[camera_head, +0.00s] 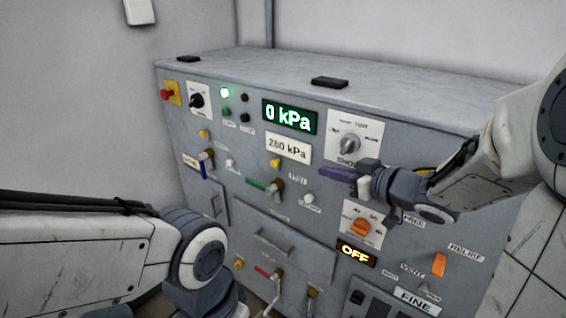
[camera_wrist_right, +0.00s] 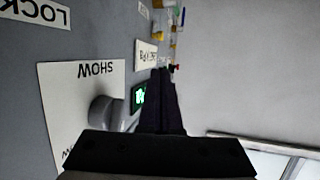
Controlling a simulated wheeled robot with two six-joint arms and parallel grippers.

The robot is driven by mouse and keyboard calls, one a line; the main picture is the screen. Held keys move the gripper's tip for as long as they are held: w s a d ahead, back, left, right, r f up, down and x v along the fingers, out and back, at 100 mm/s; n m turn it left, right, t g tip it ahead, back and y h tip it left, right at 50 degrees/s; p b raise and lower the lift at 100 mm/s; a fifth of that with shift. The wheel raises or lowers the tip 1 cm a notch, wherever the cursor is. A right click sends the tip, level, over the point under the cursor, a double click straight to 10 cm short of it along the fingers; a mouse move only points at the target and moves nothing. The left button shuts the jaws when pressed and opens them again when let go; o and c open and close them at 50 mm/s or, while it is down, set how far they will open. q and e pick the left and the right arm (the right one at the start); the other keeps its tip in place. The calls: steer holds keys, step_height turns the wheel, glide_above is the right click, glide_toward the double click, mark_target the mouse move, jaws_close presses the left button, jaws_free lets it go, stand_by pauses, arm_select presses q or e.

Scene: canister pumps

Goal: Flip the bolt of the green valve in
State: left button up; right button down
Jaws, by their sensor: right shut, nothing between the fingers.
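The green valve (camera_head: 258,184) is on the front panel in the head view, its green lever pointing left from a brass-coloured body. A small white knob (camera_head: 308,198) sits to its right, below a small label; I cannot tell for sure that this is its bolt. The green valve is not clearly visible there. My left gripper is out of view.
A dial plate marked SHOW (camera_head: 350,135) is above my right gripper. A green 0 kPa display (camera_head: 290,116) is at the upper middle. An orange knob (camera_head: 361,227) and an OFF display (camera_head: 356,254) are below. Other levers and knobs crowd the panel.

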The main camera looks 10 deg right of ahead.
arm_select(q)
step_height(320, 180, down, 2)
steer(key=shift+b, duration=0.85)
arm_select(e)
glide_toward(282, 161)
steer(key=w+a, duration=0.2)
steer(key=a, duration=0.1)
steer(key=w+a, duration=0.1)
steer(key=a, duration=0.1)
steer(key=shift+w+a+f, duration=0.15)
steer(key=shift+w+a, duration=0.1)
steer(key=shift+w, duration=0.15)
step_height(282, 161, down, 4)
steer(key=shift+r+b, duration=0.1)
steer(key=shift+b, duration=1.1)
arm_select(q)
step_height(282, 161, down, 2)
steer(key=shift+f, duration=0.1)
arm_select(e)
steer(key=shift+r, duration=0.1)
